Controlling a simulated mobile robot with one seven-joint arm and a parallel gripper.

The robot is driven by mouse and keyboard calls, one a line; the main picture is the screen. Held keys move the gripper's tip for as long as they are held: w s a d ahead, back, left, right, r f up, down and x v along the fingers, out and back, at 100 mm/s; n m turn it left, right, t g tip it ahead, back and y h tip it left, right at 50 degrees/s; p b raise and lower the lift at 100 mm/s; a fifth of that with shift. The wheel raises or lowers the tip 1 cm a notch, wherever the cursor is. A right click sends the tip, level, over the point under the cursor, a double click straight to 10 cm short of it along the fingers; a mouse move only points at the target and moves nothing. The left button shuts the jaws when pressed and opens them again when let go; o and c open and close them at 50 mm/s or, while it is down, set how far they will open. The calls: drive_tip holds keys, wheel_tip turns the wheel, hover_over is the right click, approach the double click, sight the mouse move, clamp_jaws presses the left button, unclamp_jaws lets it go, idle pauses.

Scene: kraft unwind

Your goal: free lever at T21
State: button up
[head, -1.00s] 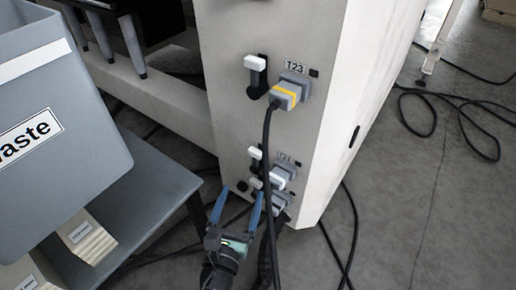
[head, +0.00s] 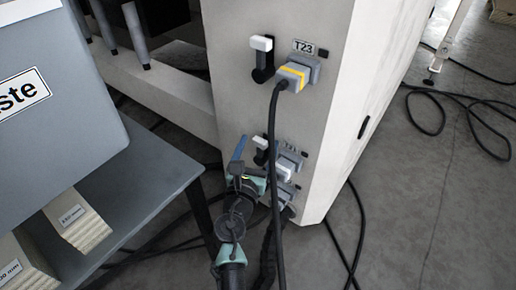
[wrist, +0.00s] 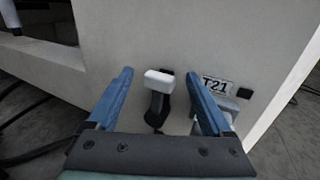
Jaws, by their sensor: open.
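The T21 lever has a white handle (wrist: 160,77) on a black mount, and shows in the wrist view between my two blue fingers. The T21 label (wrist: 216,85) is to its right, with a grey connector (wrist: 229,105) below, partly hidden by my right finger. My gripper (wrist: 158,78) is open, one finger each side of the lever; I cannot tell whether either touches it. In the head view, the lever handle (head: 261,142) stands beside my gripper (head: 250,150), which partly covers it.
Above is the T23 lever (head: 262,43) and its yellow-banded grey plug (head: 294,75). Its black cable (head: 273,130) hangs down past my gripper. A grey waste bin (head: 60,95) and a table (head: 145,170) stand at the left. The floor at the right has loose cables.

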clamp_jaws()
idle(0.4)
